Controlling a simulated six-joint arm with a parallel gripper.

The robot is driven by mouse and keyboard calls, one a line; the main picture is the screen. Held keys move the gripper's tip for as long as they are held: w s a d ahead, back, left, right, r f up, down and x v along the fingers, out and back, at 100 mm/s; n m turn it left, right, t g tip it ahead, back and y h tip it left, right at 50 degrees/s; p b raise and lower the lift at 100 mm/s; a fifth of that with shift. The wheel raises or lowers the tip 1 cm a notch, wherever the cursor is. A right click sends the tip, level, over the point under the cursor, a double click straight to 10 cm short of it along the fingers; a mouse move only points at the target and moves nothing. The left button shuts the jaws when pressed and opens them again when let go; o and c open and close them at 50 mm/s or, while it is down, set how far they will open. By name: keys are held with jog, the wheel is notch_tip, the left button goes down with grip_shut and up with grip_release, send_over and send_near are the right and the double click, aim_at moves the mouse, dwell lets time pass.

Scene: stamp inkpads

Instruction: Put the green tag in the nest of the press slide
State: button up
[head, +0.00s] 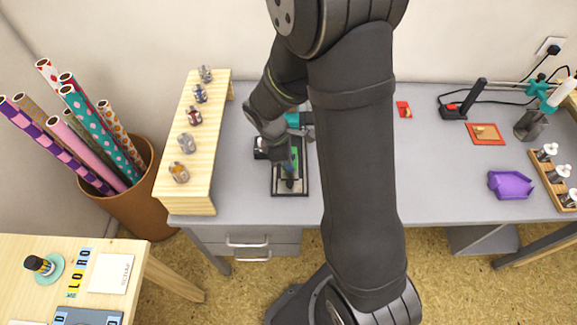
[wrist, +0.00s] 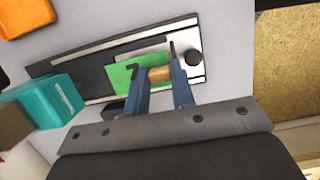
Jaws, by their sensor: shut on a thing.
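The green tag (wrist: 125,72) lies over the press slide, a dark plate (wrist: 75,75) with pale metal rails, in the wrist view. My gripper (wrist: 161,76) is shut on a small tan block-like part at the tag's right end, between its two blue fingers. The tag looks flat and roughly in line with the rails. I cannot tell whether it rests in the nest or is just above it; the fingers hide part of it. In the head view, my gripper (head: 289,172) is over the dark slide plate (head: 303,190), and the tag is barely visible.
A teal block (wrist: 50,100) stands left of the slide in the wrist view. In the head view, a wooden shelf (head: 205,140) with several small jars stands to the left.

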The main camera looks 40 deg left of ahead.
aim_at(289, 176)
jog(key=shift+f, duration=1.95)
jog(key=shift+f, duration=0.1)
jog(key=shift+d+f, duration=0.1)
jog(key=shift+f, duration=0.3)
jog(key=o, duration=0.5)
jog(key=shift+s+d, duration=0.1)
jog(key=v, duration=1.3)
jog(key=shift+r, duration=0.1)
jog(key=shift+w, duration=0.25)
